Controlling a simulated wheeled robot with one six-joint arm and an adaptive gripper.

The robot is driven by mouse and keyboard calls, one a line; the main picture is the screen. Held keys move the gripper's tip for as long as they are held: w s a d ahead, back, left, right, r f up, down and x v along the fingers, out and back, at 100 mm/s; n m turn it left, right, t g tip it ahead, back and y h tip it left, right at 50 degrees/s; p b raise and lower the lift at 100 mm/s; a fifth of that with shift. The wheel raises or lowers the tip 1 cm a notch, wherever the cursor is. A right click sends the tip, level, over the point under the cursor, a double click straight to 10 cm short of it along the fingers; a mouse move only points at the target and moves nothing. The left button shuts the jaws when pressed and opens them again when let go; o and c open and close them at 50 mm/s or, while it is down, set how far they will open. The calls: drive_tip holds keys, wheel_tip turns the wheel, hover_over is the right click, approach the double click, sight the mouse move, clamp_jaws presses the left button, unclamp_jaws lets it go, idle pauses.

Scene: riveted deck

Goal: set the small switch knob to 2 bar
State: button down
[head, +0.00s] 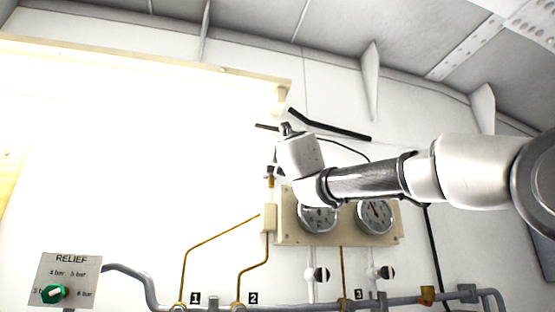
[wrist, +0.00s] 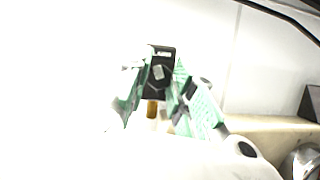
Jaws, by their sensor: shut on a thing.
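The small switch is a black block (wrist: 158,56) with a pale label strip, above a brass fitting (wrist: 152,109) in the wrist view. A small grey faceted piece on its face looks like its knob (wrist: 158,72). My gripper (wrist: 160,78) has its green fingers on either side of it and is shut on it. The scale marks and the knob's setting are too small and bright to read. In the head view the brass fitting (head: 270,182) shows below my wrist, and my arm largely hides the switch.
A RELIEF plate (head: 66,280) with a green knob (head: 54,294) and bar marks stands at lower left. Two round gauges (head: 375,215) sit on a cream panel (head: 288,238) right of the switch. Brass pipes and a grey pipe run below. A black bar (head: 330,128) is close above my wrist.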

drive_tip(key=c, duration=2.2)
unclamp_jaws()
drive_tip(key=m+h, duration=0.1)
drive_tip(key=m, duration=0.2)
drive_tip(key=m+h, duration=0.2)
drive_tip(key=m, duration=0.2)
drive_tip(key=shift+a, duration=0.2)
drive_tip(key=m+g+h, duration=0.1)
drive_tip(key=m, duration=0.2)
drive_tip(key=m+g+h, duration=0.1)
drive_tip(key=m+h, duration=0.1)
drive_tip(key=m, duration=0.2)
drive_tip(key=shift+r, duration=0.1)
clamp_jaws()
drive_tip(key=o, duration=1)
unclamp_jaws()
drive_tip(key=shift+s, duration=0.1)
drive_tip(key=s+f, duration=0.2)
drive_tip(key=s, duration=0.9)
drive_tip(key=shift+s+a, duration=0.35)
drive_tip(key=shift+a, duration=0.05)
drive_tip(key=shift+m, duration=0.3)
